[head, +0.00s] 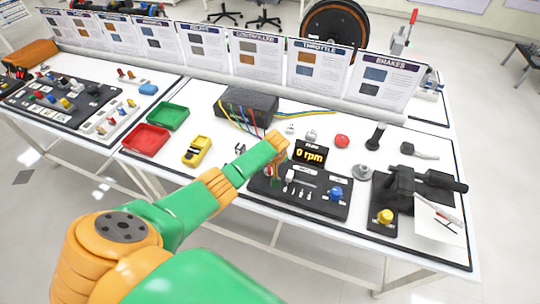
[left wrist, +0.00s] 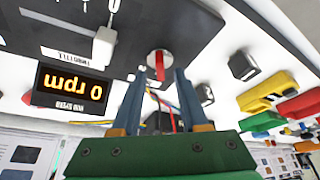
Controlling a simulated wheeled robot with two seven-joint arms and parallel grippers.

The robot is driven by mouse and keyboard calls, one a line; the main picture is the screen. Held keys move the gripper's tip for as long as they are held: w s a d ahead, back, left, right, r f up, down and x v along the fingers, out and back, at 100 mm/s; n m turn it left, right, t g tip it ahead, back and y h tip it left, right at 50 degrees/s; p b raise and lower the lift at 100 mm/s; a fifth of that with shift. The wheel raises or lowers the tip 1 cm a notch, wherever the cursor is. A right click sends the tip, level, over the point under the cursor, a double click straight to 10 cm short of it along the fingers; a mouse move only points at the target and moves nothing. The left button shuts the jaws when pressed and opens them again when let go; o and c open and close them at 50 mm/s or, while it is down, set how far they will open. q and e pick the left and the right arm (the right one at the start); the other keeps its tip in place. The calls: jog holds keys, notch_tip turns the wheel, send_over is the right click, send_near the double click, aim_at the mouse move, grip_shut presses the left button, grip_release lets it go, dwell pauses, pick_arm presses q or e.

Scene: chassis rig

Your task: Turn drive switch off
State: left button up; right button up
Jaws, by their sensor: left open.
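The drive switch (left wrist: 160,65) shows in the left wrist view as a red lever on a round grey base, set in the dark control panel (left wrist: 215,12). The lever stands vertical in that picture. My left gripper (left wrist: 160,76) is open, with its two blue-grey fingers either side of the lever in the picture. I see no clear contact. In the head view my left gripper (head: 276,146) hangs over the left end of the panel (head: 312,206) and mostly hides the switch. The display (head: 311,154) reads 0 rpm. My right gripper is not in view.
A throttle slider knob (left wrist: 104,44) and a blue knob (head: 335,194) are on the panel. A black box with coloured wires (head: 247,103) stands behind. A yellow meter (head: 196,150) and red (head: 145,140) and green trays (head: 168,117) lie left. A yellow-knobbed unit (head: 385,216) is right.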

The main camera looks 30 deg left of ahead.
pick_arm(q)
jog(key=p+v, duration=0.1)
jog(key=v, duration=0.4)
jog(key=shift+s+r+p, duration=0.1)
jog(key=shift+r+p, duration=0.2)
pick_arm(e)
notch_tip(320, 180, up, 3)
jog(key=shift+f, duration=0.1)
